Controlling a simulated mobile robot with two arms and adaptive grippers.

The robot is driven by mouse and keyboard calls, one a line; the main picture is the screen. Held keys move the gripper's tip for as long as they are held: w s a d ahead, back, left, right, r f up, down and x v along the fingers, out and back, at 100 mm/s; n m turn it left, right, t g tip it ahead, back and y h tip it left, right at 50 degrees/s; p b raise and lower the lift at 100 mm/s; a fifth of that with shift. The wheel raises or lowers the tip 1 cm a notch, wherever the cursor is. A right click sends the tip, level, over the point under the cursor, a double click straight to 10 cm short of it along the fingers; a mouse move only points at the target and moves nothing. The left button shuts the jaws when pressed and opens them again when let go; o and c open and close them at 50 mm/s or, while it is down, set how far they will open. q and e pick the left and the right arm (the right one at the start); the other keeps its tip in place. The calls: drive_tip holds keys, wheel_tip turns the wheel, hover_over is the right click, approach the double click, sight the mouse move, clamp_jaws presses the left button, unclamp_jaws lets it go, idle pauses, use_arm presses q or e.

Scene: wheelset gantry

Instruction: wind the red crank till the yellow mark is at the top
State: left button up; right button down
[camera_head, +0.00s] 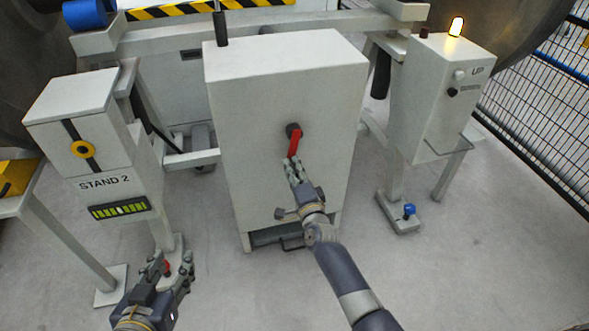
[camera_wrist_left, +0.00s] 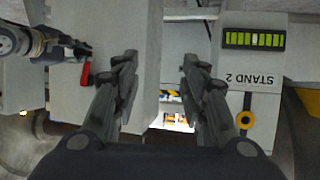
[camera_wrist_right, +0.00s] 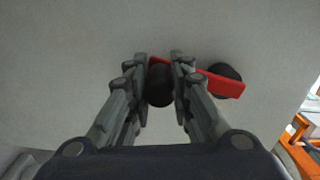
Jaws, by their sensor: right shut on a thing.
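The red crank (camera_head: 295,143) is on the front of the pale cabinet, its arm hanging down from a dark hub. In the right wrist view the red arm (camera_wrist_right: 222,84) runs between the dark hub and a black handle (camera_wrist_right: 160,86). My right gripper (camera_head: 290,163) is shut on that handle; its fingers (camera_wrist_right: 160,66) lie on both sides of it. A yellow ring (camera_head: 83,149) sits on a black strip on the STAND 2 box; I cannot tell whether it is the yellow mark. My left gripper (camera_head: 168,268) is open and empty, low at the left.
The pale cabinet (camera_head: 260,180) stands in the middle. The STAND 2 post (camera_head: 110,185) is to its left, with a green bar display (camera_head: 120,207). A post with an UP box (camera_head: 440,95) and lit lamp (camera_head: 456,27) is at right. Floor in front is clear.

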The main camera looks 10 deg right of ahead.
use_arm(q)
drive_tip(key=shift+c, duration=0.6)
drive_tip(key=shift+w, duration=0.2)
drive_tip(key=c, duration=0.5)
drive_tip(key=w+d+f+n+h, duration=0.1)
drive_tip(key=w+d, duration=0.2)
drive_tip(key=w+d+f+n+h, duration=0.1)
drive_tip(key=w+d, duration=0.2)
drive_tip(key=w+d+f+n+h, duration=0.1)
drive_tip(key=w+d+n+h, duration=0.1)
drive_tip(key=w, duration=0.1)
drive_tip(key=shift+w+d+g, duration=0.1)
drive_tip(key=shift+d+g, duration=0.3)
clamp_jaws()
drive_tip(key=n+h, duration=0.4)
drive_tip(key=n, duration=0.1)
approach(294, 152)
wheel_tip(294, 152, down, 2)
drive_tip(key=w+a, duration=0.3)
drive_tip(key=shift+y, duration=0.3)
drive_tip(key=shift+d+f, duration=0.3)
drive_tip(key=shift+d, duration=0.35)
drive_tip(key=shift+d+f, duration=0.3)
drive_tip(key=shift+d, duration=0.35)
drive_tip(key=shift+d+f, duration=0.3)
drive_tip(key=shift+d, duration=0.35)
